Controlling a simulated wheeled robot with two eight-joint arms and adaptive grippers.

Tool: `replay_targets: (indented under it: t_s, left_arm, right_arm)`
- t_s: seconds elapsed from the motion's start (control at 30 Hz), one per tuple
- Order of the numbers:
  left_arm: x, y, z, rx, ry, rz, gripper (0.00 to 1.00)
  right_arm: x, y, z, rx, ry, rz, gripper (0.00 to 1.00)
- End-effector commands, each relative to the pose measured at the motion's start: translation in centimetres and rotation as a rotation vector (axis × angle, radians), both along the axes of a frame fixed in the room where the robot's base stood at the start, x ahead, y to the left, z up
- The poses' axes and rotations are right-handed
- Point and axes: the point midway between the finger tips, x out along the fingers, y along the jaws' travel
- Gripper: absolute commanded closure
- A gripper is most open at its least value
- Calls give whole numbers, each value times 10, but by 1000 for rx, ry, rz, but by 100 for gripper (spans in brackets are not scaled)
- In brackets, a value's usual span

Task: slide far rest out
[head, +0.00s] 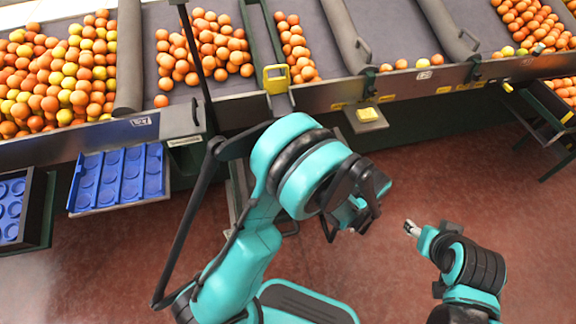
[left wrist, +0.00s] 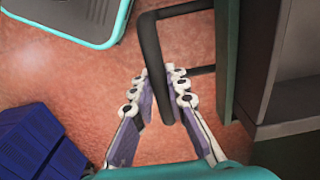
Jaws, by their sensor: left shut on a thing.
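My left gripper (left wrist: 160,78) points down, and its fingers are shut on a black tubular bar (left wrist: 149,40). The bar bends in a U shape and passes between the fingertips. It looks like part of a rest, but I cannot tell how far out it is. In the head view my left arm's teal and black wrist covers the fingers and the bar. My right gripper (head: 412,228) hangs over the red floor at the right, apart from everything. Its fingers are too small to tell open from shut.
A conveyor with oranges (head: 205,45) runs along the back, with a metal front edge (head: 235,108). A blue tray (head: 122,176) sits at the left, by a dark crate (head: 38,210). Grey framework (left wrist: 285,60) stands right of the bar. Red floor (head: 440,180) is clear at the right.

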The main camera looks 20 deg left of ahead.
Motion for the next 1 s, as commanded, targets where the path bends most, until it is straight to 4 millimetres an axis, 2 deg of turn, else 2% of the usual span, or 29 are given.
replay_targets:
  t_s: [0.5,0.53,0.63,0.67,1.0]
  left_arm:
    - [-22,-16,-1,0,2,-2,100]
    - [-21,-15,-1,0,1,-1,79]
    - [-21,-15,0,0,1,0,53]
    - [-21,-15,0,0,1,0,48]
    - [-20,-15,0,0,0,0,48]
  right_arm:
    - [0,0,0,0,0,0,48]
    - [0,0,0,0,0,0,48]
    - [0,0,0,0,0,0,48]
    - [0,0,0,0,0,0,48]
    - [0,0,0,0,0,0,48]
